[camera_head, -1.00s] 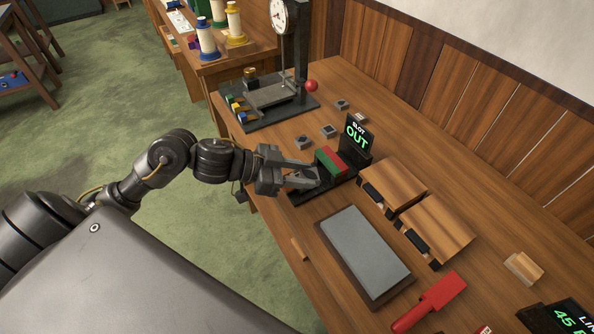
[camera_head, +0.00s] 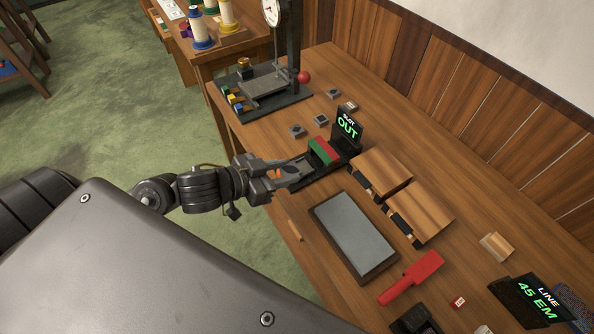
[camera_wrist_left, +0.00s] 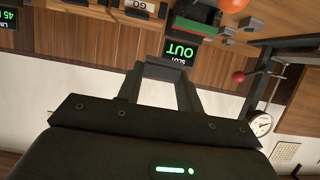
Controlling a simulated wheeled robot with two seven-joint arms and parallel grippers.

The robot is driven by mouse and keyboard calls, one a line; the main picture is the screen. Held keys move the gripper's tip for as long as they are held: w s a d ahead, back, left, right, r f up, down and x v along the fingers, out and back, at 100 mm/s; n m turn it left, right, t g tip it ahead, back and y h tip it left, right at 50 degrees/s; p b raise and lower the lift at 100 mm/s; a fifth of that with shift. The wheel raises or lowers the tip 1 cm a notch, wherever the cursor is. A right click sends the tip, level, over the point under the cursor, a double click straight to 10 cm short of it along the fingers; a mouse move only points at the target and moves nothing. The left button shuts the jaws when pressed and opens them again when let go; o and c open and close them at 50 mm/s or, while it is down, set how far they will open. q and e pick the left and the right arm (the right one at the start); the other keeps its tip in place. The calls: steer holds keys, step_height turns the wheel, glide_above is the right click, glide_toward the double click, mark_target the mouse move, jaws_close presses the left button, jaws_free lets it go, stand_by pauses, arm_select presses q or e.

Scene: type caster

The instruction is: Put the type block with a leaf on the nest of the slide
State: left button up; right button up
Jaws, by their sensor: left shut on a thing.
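My left gripper (camera_head: 292,171) is over the near end of the dark slide (camera_head: 328,166). It is shut on a small dark grey piece (camera_wrist_left: 163,71), which shows between the fingertips in the left wrist view. I cannot see a leaf on it, and its contact with the slide is unclear. A red and green block (camera_head: 324,151) sits on the slide, with the "SLOT OUT" sign (camera_head: 348,128) behind it. Several small grey type blocks (camera_head: 297,131) (camera_head: 321,120) (camera_head: 333,94) lie beyond the slide; their marks are too small to read. My right gripper is not in view.
A press or gauge stand (camera_head: 270,95) with a red ball stands at the back left. Two wooden-topped boxes (camera_head: 382,172) (camera_head: 419,212) stand right of the slide. A grey slab (camera_head: 354,235) and a red paddle (camera_head: 412,278) lie nearer. Bare table runs along the wall.

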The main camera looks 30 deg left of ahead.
arm_select(q)
steer(key=w+f, duration=0.2)
steer(key=w, duration=0.1)
steer(key=w+a+f, duration=0.1)
steer(key=w+f, duration=0.2)
steer(key=w+a+f+p, duration=0.1)
steer(key=w+f, duration=0.2)
steer(key=w, duration=0.1)
steer(key=shift+w+a, duration=0.1)
steer(key=shift+a, duration=0.1)
steer(key=shift+w+f, duration=0.15)
steer(key=shift+f, duration=0.05)
step_height(320, 180, down, 2)
steer(key=shift+f+p, duration=0.15)
steer(key=shift+p, duration=0.35)
steer(key=shift+f, duration=0.45)
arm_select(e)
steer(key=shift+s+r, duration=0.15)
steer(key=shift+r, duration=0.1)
